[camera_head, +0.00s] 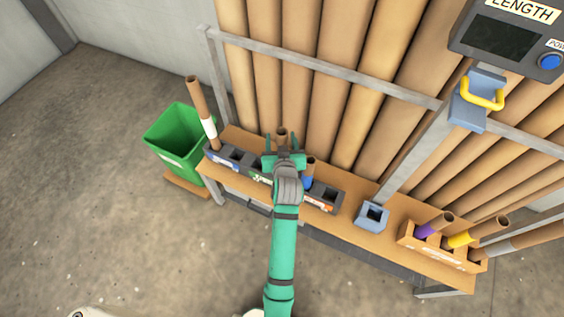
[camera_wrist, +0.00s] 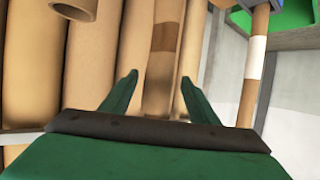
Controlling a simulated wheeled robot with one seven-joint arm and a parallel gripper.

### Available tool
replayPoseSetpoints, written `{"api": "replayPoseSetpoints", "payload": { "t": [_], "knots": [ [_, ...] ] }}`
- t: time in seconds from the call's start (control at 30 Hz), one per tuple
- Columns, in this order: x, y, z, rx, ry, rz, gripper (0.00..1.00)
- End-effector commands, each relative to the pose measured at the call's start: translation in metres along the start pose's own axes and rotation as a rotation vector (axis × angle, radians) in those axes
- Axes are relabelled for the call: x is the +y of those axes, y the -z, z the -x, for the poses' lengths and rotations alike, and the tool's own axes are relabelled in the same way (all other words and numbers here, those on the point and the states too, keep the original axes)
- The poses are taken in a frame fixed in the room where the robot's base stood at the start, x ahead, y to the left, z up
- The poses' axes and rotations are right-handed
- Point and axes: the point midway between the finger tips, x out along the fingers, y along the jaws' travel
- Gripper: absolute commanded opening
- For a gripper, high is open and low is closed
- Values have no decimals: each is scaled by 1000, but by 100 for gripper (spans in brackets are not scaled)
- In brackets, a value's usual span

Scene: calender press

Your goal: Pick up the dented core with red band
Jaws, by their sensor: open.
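I see no clearly red band in either view. In the wrist view a cardboard core (camera_wrist: 160,72) with a brown band shows between the fingertips of my open gripper (camera_wrist: 160,80); I cannot tell whether it has a dent. In the head view my gripper (camera_head: 283,142) is over the rack on the bench, and the open end of a core (camera_head: 281,131) shows just past it. The arm hides most of that core. A core with a blue band (camera_head: 309,170) stands close to the right of my gripper. A white-banded core (camera_head: 204,115) leans at the left end.
A green bin (camera_head: 174,139) stands left of the bench (camera_head: 385,240). A blue-grey socket (camera_head: 371,216) is on the bench, with the length display (camera_head: 505,40) above. A wooden crate (camera_head: 440,250) at right holds purple- and yellow-banded cores. Tall tubes and a metal rail (camera_head: 330,70) stand behind.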

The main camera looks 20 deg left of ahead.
Motion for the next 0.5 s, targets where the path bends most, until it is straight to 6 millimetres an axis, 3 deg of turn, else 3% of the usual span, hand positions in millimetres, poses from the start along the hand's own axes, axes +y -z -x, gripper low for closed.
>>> {"api": "replayPoseSetpoints", "payload": {
  "t": [0.23, 0.5],
  "knots": [
    [3, 0, -34, 1, 0, 2, 55],
    [3, 0, -44, 0, 0, 0, 55]
  ]
}}
